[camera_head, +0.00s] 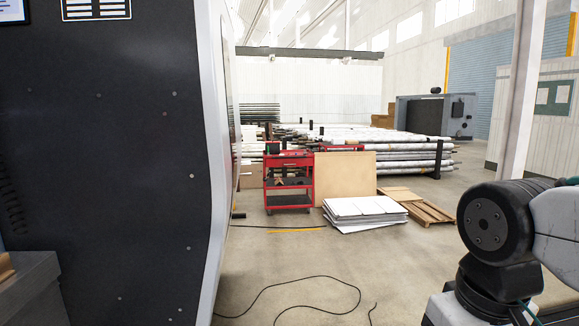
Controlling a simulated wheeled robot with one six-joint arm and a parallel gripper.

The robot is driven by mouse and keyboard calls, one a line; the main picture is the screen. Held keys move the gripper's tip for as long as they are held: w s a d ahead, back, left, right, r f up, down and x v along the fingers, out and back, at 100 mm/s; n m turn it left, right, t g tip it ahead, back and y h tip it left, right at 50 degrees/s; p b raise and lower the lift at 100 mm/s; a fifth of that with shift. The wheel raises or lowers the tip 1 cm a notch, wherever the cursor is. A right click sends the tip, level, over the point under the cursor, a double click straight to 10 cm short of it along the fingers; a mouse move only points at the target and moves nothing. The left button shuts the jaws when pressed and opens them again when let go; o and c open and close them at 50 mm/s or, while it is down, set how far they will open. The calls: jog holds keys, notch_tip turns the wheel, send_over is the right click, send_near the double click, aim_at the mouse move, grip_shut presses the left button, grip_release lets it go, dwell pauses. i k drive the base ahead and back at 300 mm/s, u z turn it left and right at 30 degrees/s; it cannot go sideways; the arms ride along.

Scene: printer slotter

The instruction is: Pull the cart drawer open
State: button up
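A red cart (288,201) stands on the floor some way ahead, near the middle of the picture. Its drawer (288,162) is the red front panel under the top and looks shut, though it is small at this distance. Open shelves with dark items show below the drawer. My arm shows at the lower right, far from the cart. My gripper is out of view.
A large dark machine (120,170) fills the left side. A black cable (290,282) lies on the floor in front. A board (345,178), stacked white sheets (364,210) and a pallet (425,210) stand right of the cart. The floor between is mostly clear.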

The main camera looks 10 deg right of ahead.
aim_at(285, 162)
jog(key=z, duration=0.5)
jog(key=k, duration=0.55)
jog(key=z, duration=0.65)
jog(key=i, duration=2.45)
jog(key=u, duration=0.25)
jog(key=i, duration=1.45)
jog(key=u, duration=0.8)
jog(key=i, duration=1.95)
jog(key=u, duration=0.15)
jog(key=i, duration=3.5)
jog(key=z, duration=0.1)
